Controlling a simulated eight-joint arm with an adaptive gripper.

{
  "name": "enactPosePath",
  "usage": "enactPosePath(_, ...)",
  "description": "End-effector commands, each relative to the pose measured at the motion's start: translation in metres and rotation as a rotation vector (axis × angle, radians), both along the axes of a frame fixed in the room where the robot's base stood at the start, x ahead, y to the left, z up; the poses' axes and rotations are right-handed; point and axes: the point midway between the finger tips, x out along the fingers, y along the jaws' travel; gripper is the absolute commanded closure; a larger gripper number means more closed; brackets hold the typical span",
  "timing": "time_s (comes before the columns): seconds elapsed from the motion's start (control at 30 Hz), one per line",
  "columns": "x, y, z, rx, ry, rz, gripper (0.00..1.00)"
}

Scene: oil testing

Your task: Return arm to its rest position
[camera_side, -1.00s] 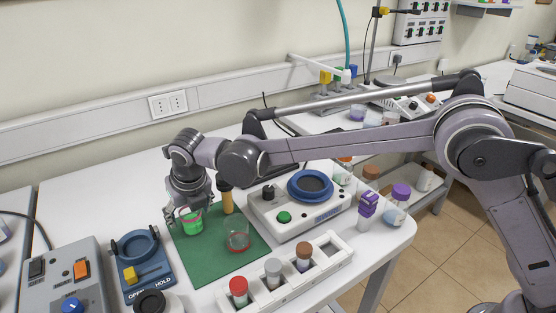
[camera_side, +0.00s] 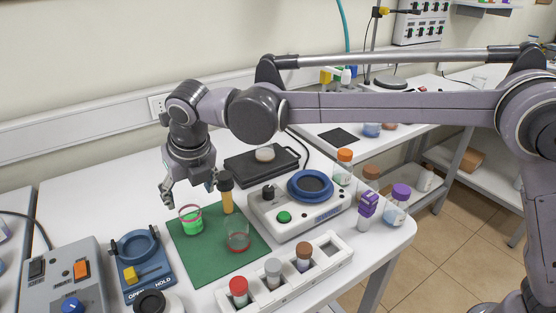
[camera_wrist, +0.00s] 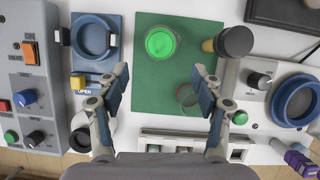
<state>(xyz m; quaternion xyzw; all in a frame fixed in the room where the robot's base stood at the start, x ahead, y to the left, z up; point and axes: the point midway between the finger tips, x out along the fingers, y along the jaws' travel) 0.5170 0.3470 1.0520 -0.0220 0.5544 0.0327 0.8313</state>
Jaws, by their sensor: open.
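My gripper (camera_side: 190,192) is open and empty above the green mat (camera_side: 212,262), with its fingers spread apart; it also shows in the wrist view (camera_wrist: 160,90). Below it a glass beaker with green liquid (camera_side: 190,220) stands upright on the mat, apart from the fingers. In the wrist view this beaker (camera_wrist: 160,42) lies ahead of the fingertips. A second beaker with a reddish base (camera_side: 237,238) stands on the mat to the right. My forearm stretches from the right across the upper part of the side view.
A blue open/hold fixture (camera_side: 140,262) and a grey control box (camera_side: 65,280) stand left. A dark-capped amber bottle (camera_side: 226,195) stands at the mat's back edge. A white stirrer (camera_side: 300,205), a vial rack (camera_side: 318,265) and several capped bottles are right. A black plate (camera_side: 245,168) lies behind.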

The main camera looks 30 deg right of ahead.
Motion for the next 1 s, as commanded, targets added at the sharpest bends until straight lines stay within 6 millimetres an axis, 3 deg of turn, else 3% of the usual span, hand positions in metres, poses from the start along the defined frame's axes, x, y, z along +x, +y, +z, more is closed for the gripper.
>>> enactPosePath(0.07, -0.003, 0.000, 0.006, -0.001, 0.001, -0.001, 0.33)
enactPosePath(0.77, 0.043, 0.003, -0.105, -0.001, 0.000, -0.001, 0.33)
enactPosePath(0.8, 0.043, 0.003, -0.107, 0.000, 0.000, 0.000, 0.33)
enactPosePath(1.0, 0.043, 0.003, -0.073, -0.001, 0.000, 0.000, 0.33)
